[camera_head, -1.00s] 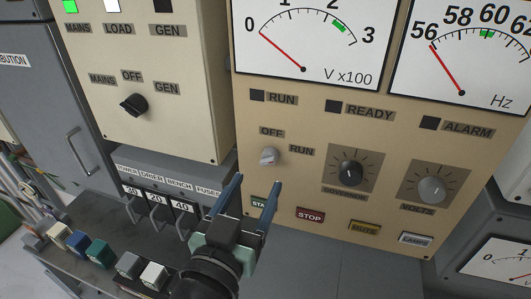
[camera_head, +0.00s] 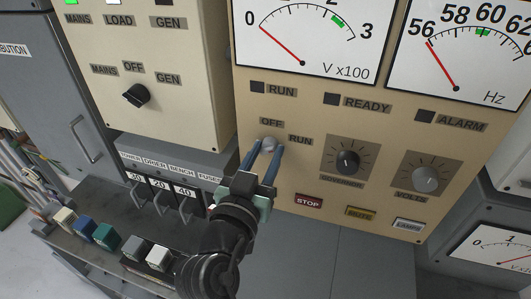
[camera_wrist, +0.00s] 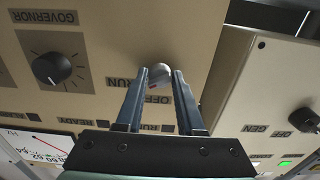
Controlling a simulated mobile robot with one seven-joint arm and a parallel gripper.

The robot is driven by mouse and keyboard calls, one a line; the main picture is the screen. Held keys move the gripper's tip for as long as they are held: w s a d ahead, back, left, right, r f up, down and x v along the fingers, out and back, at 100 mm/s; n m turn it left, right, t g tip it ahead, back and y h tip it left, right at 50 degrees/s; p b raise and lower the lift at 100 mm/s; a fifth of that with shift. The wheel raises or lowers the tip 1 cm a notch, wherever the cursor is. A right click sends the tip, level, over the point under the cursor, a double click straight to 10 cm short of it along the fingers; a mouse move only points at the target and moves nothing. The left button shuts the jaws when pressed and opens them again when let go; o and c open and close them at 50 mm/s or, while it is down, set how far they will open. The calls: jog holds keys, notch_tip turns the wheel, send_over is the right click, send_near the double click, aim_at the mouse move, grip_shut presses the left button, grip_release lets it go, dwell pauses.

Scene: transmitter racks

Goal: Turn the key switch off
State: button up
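The key switch (camera_head: 268,144) is a small round grey knob on the beige generator panel, below the OFF label and left of the RUN label. My gripper (camera_head: 268,147) is at the switch, with one blue-grey finger on either side of it. In the wrist view the key switch (camera_wrist: 160,75) shows between the fingertips of my gripper (camera_wrist: 161,72). The gripper looks open, with a narrow gap by the knob; I cannot tell whether a finger touches it. The key's pointing direction is mostly hidden.
The governor knob (camera_head: 347,161) and volts knob (camera_head: 425,179) are to the right. The STOP button (camera_head: 308,201) is below right. A beige box with a black selector (camera_head: 136,95) is to the left, above fuse handles (camera_head: 160,199).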

grip_shut()
jog(key=shift+n, duration=0.3)
jog(key=n, duration=0.5)
jog(key=n+p, duration=0.2)
jog(key=n, duration=0.4)
jog(key=shift+d, duration=0.1)
jog(key=shift+n, duration=0.3)
dwell(0.3)
jog(key=o, duration=0.7)
grip_release()
jog(key=shift+c, duration=0.2)
